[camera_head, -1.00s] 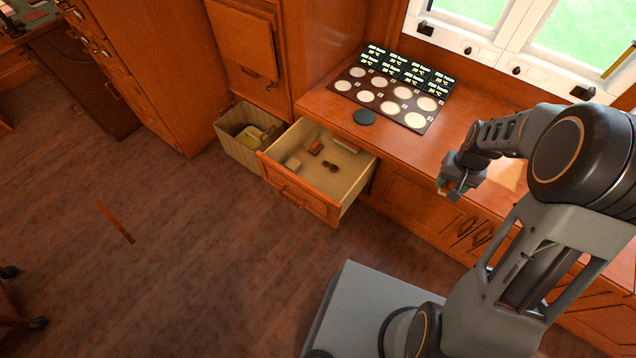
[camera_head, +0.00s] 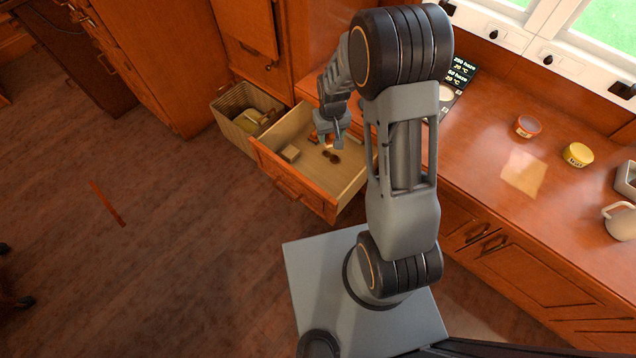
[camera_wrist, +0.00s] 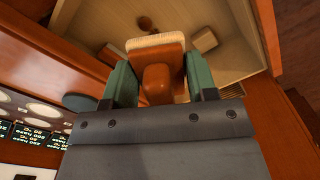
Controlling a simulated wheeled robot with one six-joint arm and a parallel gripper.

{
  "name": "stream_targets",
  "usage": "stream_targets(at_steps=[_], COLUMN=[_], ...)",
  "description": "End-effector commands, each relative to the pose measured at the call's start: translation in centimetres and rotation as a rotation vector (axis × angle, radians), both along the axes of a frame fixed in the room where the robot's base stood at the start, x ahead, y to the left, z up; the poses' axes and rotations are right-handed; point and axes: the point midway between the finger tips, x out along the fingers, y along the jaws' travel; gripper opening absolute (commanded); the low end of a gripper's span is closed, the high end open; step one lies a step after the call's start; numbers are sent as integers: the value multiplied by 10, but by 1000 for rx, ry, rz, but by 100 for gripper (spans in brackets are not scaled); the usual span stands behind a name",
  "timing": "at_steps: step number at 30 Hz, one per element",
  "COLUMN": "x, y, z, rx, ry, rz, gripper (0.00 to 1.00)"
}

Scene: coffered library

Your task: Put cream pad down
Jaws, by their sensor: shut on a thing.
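The cream pad (camera_wrist: 155,41) shows in the wrist view as a pale, ribbed edge on a brown body with a rounded grip. My gripper (camera_wrist: 161,84) is shut on that brown grip, one green finger on each side. In the head view my gripper (camera_head: 332,132) is over the open wooden drawer (camera_head: 290,190), toward its back. The pad is too small there to make out clearly. The pad appears above the drawer floor; the exact gap cannot be told.
In the drawer lie a pale block (camera_head: 290,153) and a small dark brown thing (camera_head: 331,157). A wicker basket (camera_head: 228,128) stands left of the drawer. The counter above holds a red-lidded jar (camera_head: 527,126), a yellow tub (camera_head: 577,154) and a mug (camera_head: 619,222).

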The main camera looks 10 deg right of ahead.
Motion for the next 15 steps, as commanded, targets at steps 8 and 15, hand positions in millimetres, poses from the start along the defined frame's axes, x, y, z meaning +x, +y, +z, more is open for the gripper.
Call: stream_targets(at_steps=[8,15], x=[0,0], y=[6,6], z=[-120,-159], rx=[0,1], ry=[2,-1], rz=[111,156], gripper=[34,34])
